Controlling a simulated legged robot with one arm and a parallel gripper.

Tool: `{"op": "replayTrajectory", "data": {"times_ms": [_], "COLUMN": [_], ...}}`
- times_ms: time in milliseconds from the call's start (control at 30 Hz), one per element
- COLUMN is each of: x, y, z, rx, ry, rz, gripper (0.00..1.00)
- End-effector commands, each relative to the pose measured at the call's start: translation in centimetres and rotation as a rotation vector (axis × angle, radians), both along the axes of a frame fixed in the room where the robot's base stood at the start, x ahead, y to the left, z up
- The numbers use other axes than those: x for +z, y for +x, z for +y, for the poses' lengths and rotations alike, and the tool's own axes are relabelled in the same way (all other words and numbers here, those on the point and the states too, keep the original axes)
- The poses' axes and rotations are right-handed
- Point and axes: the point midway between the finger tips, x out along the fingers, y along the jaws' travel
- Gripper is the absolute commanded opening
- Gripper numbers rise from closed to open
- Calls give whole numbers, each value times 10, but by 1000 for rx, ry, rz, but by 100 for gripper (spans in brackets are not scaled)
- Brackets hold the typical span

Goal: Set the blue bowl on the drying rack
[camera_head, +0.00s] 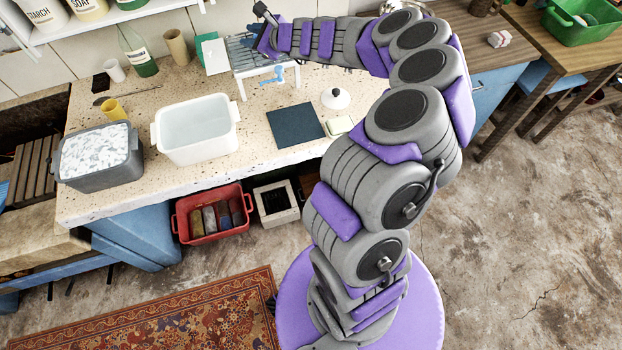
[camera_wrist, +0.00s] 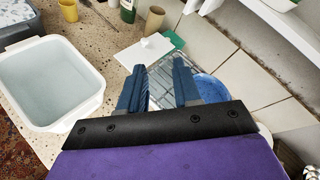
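The blue bowl (camera_wrist: 214,88) shows in the wrist view, partly hidden behind the right finger and my gripper's palm. It appears to lie at the right part of the wire drying rack (camera_wrist: 160,77); whether it rests fully on the wires I cannot tell. In the head view the rack, with white legs (camera_head: 242,88), stands on the counter, and the bowl is not clearly visible behind my arm. My gripper (camera_wrist: 158,68) is over the rack, its two blue fingers apart with rack wires visible between them. Its end also shows in the head view (camera_head: 262,40).
A white tub (camera_head: 196,150) and a grey tub of suds (camera_head: 100,178) stand left on the speckled counter. A dark mat (camera_head: 296,126) and a white lidded dish (camera_head: 335,99) lie in front of the rack. A green bottle (camera_head: 137,55) and a beige cup (camera_head: 177,47) stand behind.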

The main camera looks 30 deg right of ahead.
Motion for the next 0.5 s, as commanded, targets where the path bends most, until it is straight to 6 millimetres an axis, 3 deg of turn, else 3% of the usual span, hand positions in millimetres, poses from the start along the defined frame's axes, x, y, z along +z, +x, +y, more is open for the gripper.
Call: {"op": "replayTrajectory", "data": {"times_ms": [33, 100, 167, 233, 300, 400, 500], "x": [29, 64, 89, 110, 119, 117, 100], "y": [-4, -18, -40, -74, -114, -179, -245], "z": [36, 88, 135, 186, 228, 269, 287], "rx": [106, 271, 425, 610, 790, 1040, 1279], "ry": [-59, -159, -252, -374, -498, -674, -844], "rz": [-51, -121, -180, -241, -287, -324, -322], "gripper": [32, 32, 32, 32, 32, 32, 32]}}
